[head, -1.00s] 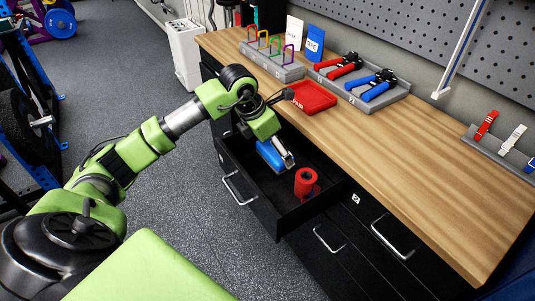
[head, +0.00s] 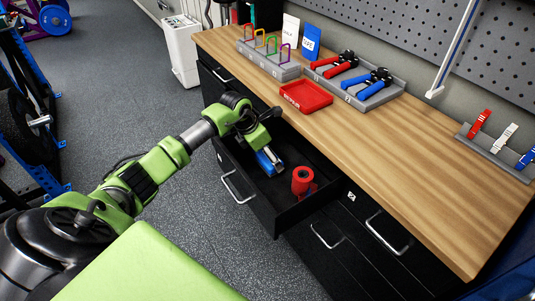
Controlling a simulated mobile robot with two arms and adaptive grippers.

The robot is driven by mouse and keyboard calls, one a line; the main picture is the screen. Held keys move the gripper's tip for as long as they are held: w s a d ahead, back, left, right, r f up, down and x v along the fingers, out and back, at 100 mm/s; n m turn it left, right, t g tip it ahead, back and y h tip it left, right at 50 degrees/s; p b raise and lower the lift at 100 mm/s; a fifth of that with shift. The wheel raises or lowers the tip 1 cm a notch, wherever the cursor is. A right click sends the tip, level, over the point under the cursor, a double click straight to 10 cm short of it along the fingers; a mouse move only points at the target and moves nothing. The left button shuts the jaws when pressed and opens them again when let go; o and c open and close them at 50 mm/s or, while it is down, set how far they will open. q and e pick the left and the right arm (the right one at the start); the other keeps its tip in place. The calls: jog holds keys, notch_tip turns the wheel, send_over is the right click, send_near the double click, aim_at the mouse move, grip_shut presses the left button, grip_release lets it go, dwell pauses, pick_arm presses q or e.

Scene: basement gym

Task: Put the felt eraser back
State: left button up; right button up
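A blue block (head: 264,162), which looks like the felt eraser, is in the left part of the open black drawer (head: 276,213). My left gripper (head: 274,163) reaches down into the drawer over this block, its grey fingers against or just beside it. The fingers and wrist hide part of the block. I cannot tell whether the fingers are closed on it or whether it rests on the drawer floor. A red roll-shaped object (head: 303,180) stands in the drawer to the right of the gripper. My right gripper is out of view.
A red tray (head: 306,97) lies on the wooden bench top (head: 400,150) above the drawer. Grey holders with colored loops (head: 267,45), red pliers (head: 333,65) and blue pliers (head: 372,85) stand behind. A clip rack (head: 497,156) is at right. The bench's front middle is clear.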

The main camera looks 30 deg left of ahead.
pick_arm(q)
jog(key=shift+f, duration=0.15)
jog(key=o, duration=0.8)
jog(key=shift+r, duration=0.35)
jog(key=b+v, duration=0.1)
jog(key=v, duration=1)
jog(key=shift+s+r, duration=0.2)
jog(key=shift+r, duration=0.15)
